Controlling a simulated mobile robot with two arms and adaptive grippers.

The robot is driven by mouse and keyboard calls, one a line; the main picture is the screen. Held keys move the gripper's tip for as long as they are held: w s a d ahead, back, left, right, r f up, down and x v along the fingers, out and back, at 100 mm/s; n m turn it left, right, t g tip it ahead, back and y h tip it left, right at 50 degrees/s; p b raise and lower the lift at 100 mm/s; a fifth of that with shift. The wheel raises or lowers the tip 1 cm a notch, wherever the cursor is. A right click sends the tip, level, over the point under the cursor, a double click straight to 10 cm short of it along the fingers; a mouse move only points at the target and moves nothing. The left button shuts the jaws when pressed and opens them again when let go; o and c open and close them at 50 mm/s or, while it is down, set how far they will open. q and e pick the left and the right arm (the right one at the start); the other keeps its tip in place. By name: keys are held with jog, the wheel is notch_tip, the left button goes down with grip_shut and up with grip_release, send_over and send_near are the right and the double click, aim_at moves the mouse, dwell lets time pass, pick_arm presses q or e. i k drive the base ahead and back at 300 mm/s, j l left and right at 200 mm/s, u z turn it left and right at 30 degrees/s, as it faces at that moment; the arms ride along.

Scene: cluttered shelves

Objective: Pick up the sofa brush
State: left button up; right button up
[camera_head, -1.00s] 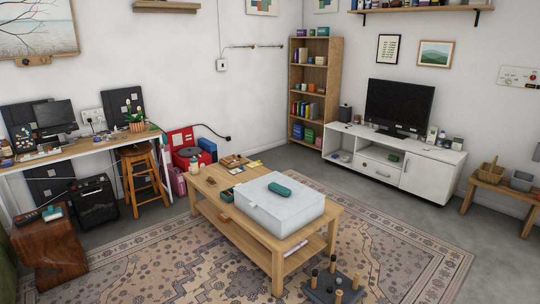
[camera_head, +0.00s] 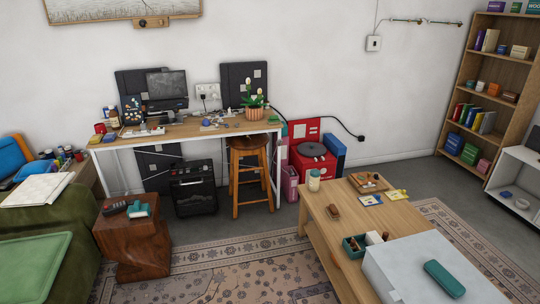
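I cannot tell for certain which thing is the sofa brush. A small teal object (camera_head: 138,209) lies beside a dark, long object (camera_head: 115,208) on the wooden block side table (camera_head: 133,240), next to the green sofa (camera_head: 50,240); both are too small to identify. Neither of my grippers is in view.
A rug (camera_head: 215,262) covers the floor before the sofa and coffee table. A white box (camera_head: 415,260) with a teal case (camera_head: 444,278) fills the table's near end. A stool (camera_head: 250,170) and black amplifier (camera_head: 193,190) stand by the desk (camera_head: 190,131).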

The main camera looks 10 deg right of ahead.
aim_at(333, 213)
jog(key=i+j+z, duration=0.15)
jog(key=i, duration=0.35)
jog(key=i+j+z, duration=0.1)
jog(key=i, duration=0.35)
jog(key=i+j+z, duration=0.15)
jog(key=i, duration=0.3)
jog(key=i+j+z, duration=0.15)
jog(key=i+j, duration=0.15)
jog(key=i, duration=0.2)
